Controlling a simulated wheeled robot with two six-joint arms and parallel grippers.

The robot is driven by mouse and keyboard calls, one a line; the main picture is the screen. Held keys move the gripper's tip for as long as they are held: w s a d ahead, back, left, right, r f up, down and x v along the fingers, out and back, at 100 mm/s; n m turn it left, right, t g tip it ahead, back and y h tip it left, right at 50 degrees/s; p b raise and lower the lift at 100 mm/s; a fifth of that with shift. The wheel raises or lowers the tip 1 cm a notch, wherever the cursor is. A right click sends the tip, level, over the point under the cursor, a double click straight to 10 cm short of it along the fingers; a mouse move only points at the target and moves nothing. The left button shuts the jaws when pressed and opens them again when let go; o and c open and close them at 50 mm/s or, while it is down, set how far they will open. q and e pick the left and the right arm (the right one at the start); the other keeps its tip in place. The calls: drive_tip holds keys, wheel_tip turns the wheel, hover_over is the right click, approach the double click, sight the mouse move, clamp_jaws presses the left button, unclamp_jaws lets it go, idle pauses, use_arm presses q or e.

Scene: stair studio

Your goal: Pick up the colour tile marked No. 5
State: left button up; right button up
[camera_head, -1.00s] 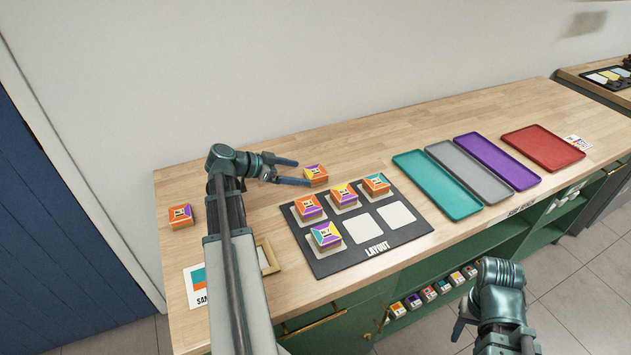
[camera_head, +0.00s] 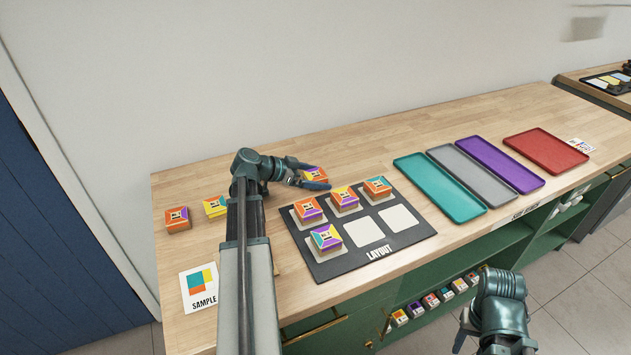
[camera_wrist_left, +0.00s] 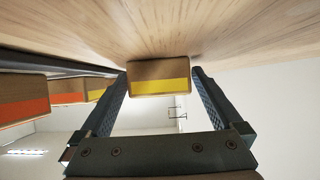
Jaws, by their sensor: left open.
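A small tile (camera_head: 316,173) with orange and purple on top lies on the worktop behind the layout board. Its number is too small to read. My left gripper (camera_head: 318,177) is open at this tile, with fingers partly covering it in the head view. In the left wrist view, the yellow-banded side of a tile (camera_wrist_left: 160,78) shows between the tips of my open left gripper (camera_wrist_left: 160,85); contact cannot be told. My right gripper's arm shows at the lower right, its fingers mostly out of frame.
The black layout board (camera_head: 374,265) bears several tiles and white squares. Two more tiles (camera_head: 178,218) (camera_head: 215,206) lie at the left, above the sample card (camera_head: 199,288). Teal (camera_head: 440,187), grey, purple and red trays lie to the right. A wall stands behind the worktop.

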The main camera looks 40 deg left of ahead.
use_arm(q)
drive_tip(key=shift+c, duration=0.3)
drive_tip(key=c, duration=1.3)
drive_tip(key=shift+r, duration=0.1)
